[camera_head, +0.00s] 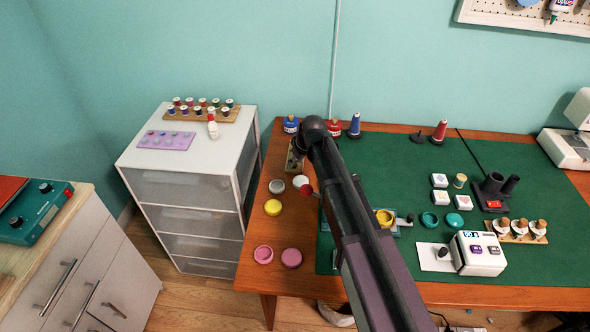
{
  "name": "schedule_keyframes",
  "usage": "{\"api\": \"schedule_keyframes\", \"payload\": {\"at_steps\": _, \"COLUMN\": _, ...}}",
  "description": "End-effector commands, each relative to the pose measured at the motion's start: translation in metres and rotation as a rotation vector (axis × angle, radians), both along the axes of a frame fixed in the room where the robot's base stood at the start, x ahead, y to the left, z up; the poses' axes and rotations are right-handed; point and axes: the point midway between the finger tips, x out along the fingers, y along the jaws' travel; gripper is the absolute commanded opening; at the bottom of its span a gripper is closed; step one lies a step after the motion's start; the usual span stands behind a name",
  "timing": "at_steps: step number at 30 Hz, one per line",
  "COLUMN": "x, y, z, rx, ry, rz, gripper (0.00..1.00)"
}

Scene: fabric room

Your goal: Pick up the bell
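I cannot clearly make out a bell in this view. A small grey round thing (277,186) lies on the left part of the wooden table; it is too small to tell what it is. Next to it are a white round piece (301,182) and a dark red one (306,190) beside my arm. My arm reaches from the bottom edge up over the table, and its end bends down at the table's left part. My gripper (293,163) is small and dark there. Its fingers are not clear, and my arm hides part of the table behind it.
The wooden table (253,272) carries a green mat (510,275). A yellow pot (273,207) and pink pots (291,257) stand at left. Blue (291,124) and red (334,128) bottles and thread cones (354,126) line the back. A white drawer unit (190,190) stands left.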

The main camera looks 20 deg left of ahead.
Motion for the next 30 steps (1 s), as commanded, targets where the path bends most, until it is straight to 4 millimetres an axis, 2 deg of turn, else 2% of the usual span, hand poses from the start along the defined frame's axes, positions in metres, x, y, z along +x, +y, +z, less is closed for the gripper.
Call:
{"api": "schedule_keyframes", "payload": {"at_steps": 1, "x": 0.0012, "y": 0.0016, "z": -0.0071, "rx": 0.000, "ry": 0.000, "rz": 0.000, "gripper": 0.38}}
{"api": "schedule_keyframes", "payload": {"at_steps": 6, "x": 0.0027, "y": 0.0040, "z": -0.0129, "rx": 0.000, "ry": 0.000, "rz": 0.000, "gripper": 0.38}}
{"api": "schedule_keyframes", "payload": {"at_steps": 26, "x": 0.0032, "y": 0.0037, "z": -0.0130, "rx": 0.000, "ry": 0.001, "rz": -0.002, "gripper": 0.38}}
{"api": "schedule_keyframes", "payload": {"at_steps": 28, "x": 0.0033, "y": 0.0037, "z": -0.0130, "rx": 0.000, "ry": 0.001, "rz": -0.002, "gripper": 0.17}}
{"api": "schedule_keyframes", "payload": {"at_steps": 29, "x": 0.0033, "y": 0.0037, "z": -0.0130, "rx": 0.000, "ry": 0.001, "rz": -0.002, "gripper": 0.12}}
{"api": "schedule_keyframes", "payload": {"at_steps": 30, "x": 0.0033, "y": 0.0037, "z": -0.0130, "rx": 0.000, "ry": 0.001, "rz": -0.002, "gripper": 0.12}}
